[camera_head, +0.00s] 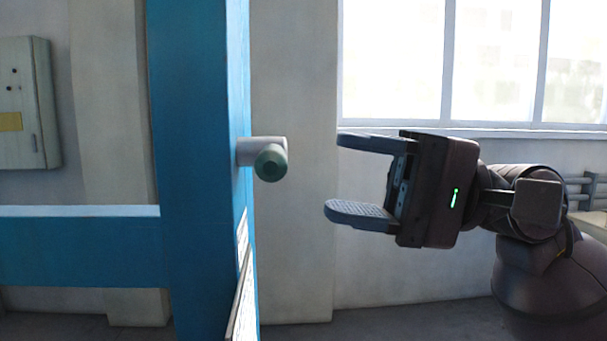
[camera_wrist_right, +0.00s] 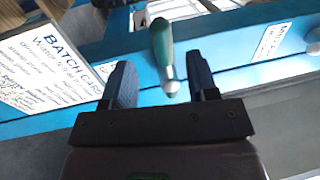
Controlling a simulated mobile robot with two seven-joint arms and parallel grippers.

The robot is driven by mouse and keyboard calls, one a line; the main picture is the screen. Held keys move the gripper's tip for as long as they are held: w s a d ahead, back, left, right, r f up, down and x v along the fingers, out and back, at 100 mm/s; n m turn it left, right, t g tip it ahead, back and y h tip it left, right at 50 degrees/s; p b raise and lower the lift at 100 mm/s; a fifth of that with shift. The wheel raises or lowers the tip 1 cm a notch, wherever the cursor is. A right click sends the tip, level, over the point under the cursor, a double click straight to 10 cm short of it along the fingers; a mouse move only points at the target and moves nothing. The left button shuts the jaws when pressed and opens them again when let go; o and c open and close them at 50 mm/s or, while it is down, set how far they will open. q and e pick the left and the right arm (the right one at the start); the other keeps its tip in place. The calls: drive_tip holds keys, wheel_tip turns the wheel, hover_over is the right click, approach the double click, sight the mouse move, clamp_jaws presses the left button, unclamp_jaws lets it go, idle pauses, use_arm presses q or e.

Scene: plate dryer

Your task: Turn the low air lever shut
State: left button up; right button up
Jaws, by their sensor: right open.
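The air lever has a green handle (camera_head: 271,163) on a pale grey hub (camera_head: 248,151) that sticks out from the right side of the blue post (camera_head: 190,120). In the head view the handle's rounded end faces me. My right gripper (camera_head: 338,175) is open and empty, to the right of the lever, with its fingers pointing left and a clear gap to it. In the right wrist view the green handle (camera_wrist_right: 162,45) shows beyond my open fingers (camera_wrist_right: 161,78), lined up between them, with its pale end nearest. My left gripper is not in view.
A blue crossbar (camera_head: 80,245) runs left from the post. A batch card (camera_wrist_right: 55,65) and another white label (camera_wrist_right: 272,40) are on the blue frame. A grey wall box (camera_head: 28,100) hangs at the left. Open room lies between my gripper and the post.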

drive_tip(key=shift+d+f, duration=0.15)
drive_tip(key=shift+d, duration=0.75)
drive_tip(key=shift+d+f, duration=0.15)
drive_tip(key=shift+d, duration=0.75)
